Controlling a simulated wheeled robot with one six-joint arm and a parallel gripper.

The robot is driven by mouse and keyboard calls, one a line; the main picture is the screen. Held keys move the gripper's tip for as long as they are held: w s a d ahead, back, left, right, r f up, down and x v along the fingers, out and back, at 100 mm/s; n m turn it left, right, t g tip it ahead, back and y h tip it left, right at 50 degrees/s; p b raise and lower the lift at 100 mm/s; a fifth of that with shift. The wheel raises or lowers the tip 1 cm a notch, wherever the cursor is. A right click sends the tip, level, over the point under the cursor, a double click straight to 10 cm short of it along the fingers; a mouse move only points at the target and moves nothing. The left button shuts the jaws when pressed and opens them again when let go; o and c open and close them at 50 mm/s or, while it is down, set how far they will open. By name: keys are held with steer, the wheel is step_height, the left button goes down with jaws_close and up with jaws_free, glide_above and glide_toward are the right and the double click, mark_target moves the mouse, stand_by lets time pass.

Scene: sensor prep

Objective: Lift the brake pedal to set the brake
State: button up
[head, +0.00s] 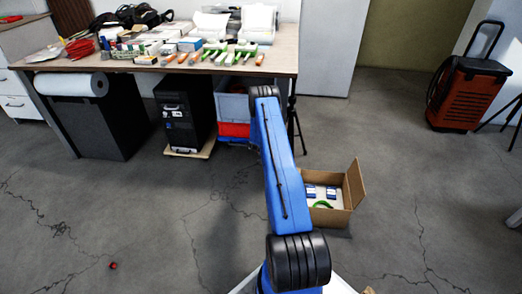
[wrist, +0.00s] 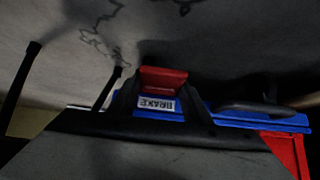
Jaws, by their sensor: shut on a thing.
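The brake pedal (wrist: 164,77) shows in the wrist view as a red tab above a blue part with a white BRAKE label (wrist: 157,103), which appears turned over. My gripper (wrist: 160,90) has a dark finger on either side of the pedal and is shut on it. In the head view my blue arm reaches toward the table, and its far end hides the gripper and the pedal. A blue crate (head: 232,101) above a red one (head: 235,130) stands beside the arm's far end, under the table.
A cluttered table (head: 285,62) stands above a black computer tower (head: 184,112). Thin dark legs (wrist: 108,90) rise left of the pedal. An open cardboard box (head: 335,215) lies right of my arm. An orange case (head: 467,94) stands far right.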

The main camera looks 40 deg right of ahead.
stand_by(0.3)
steer(key=o, duration=1.5)
steer(key=shift+r, duration=0.1)
steer(key=v, duration=1.7)
steer(key=shift+s+r, duration=0.1)
steer(key=shift+r, duration=0.05)
steer(key=shift+r, duration=0.1)
